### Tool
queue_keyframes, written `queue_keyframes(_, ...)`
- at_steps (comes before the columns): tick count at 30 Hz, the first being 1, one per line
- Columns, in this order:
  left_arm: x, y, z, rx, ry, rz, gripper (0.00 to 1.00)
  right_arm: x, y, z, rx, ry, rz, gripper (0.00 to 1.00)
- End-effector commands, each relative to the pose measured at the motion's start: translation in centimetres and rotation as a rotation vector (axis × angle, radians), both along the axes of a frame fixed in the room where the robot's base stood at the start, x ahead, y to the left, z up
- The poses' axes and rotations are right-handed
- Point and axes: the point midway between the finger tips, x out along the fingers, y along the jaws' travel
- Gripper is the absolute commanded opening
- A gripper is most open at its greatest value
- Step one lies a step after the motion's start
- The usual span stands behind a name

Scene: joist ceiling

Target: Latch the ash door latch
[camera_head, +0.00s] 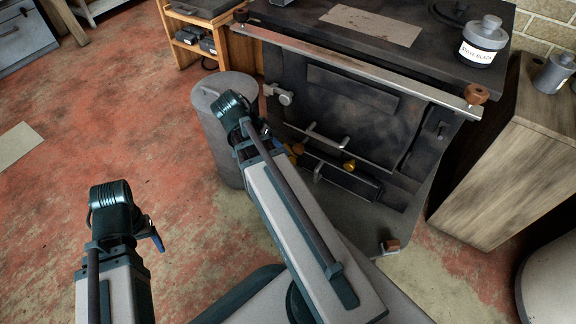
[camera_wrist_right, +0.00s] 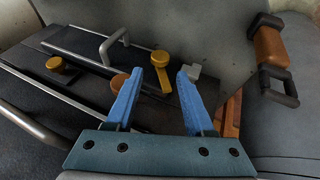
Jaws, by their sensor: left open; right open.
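The ash door (camera_head: 340,178) is a dark low panel on the stove front with a metal bar handle. In the right wrist view the ash door (camera_wrist_right: 75,85) lies at left. A brass lever (camera_wrist_right: 160,72), which looks like the latch, stands at the door's edge beside a small grey block (camera_wrist_right: 191,71). The lever is just beyond my right gripper (camera_wrist_right: 160,82), whose blue fingers are open with nothing between them. My left gripper (camera_head: 156,238) hangs over the floor at left, away from the stove.
A grey bin (camera_head: 228,140) stands left of the stove, close to my right arm. A metal rail (camera_head: 360,68) runs along the stove top's front. A wooden cabinet (camera_head: 510,150) is at right. The red floor at left is mostly clear.

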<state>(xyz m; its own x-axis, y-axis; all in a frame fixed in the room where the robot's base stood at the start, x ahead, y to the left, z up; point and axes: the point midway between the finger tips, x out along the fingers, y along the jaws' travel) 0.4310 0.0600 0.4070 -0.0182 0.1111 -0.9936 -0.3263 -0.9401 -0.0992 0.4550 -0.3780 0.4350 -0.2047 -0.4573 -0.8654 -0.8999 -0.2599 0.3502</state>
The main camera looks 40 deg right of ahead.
Motion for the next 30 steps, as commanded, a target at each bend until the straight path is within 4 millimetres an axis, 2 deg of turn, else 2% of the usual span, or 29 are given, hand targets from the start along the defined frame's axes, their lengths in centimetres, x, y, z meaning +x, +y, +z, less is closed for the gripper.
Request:
queue_keyframes(1, 0.0, 0.0, -1.5, 0.000, -0.001, 0.000, 0.69, -0.2, -0.4, -1.5, 0.000, -0.001, -0.002, 0.54)
queue_keyframes(3, 0.0, 0.0, -2.5, 0.000, -0.001, 0.000, 0.69, -0.5, -0.9, -2.5, 0.000, -0.001, -0.002, 0.54)
queue_keyframes(12, 0.1, 0.0, -5.8, -0.001, -0.004, -0.001, 0.69, -1.3, -2.8, -5.7, 0.000, 0.000, 0.000, 0.54)
queue_keyframes(19, 0.1, 0.0, -6.7, -0.002, -0.005, -0.001, 0.69, -1.5, -3.5, -6.7, -0.001, -0.001, 0.001, 0.54)
queue_keyframes(30, 0.1, 0.0, -6.7, -0.002, -0.005, -0.001, 0.69, -1.6, -3.6, -6.7, 0.001, 0.000, 0.001, 0.52)
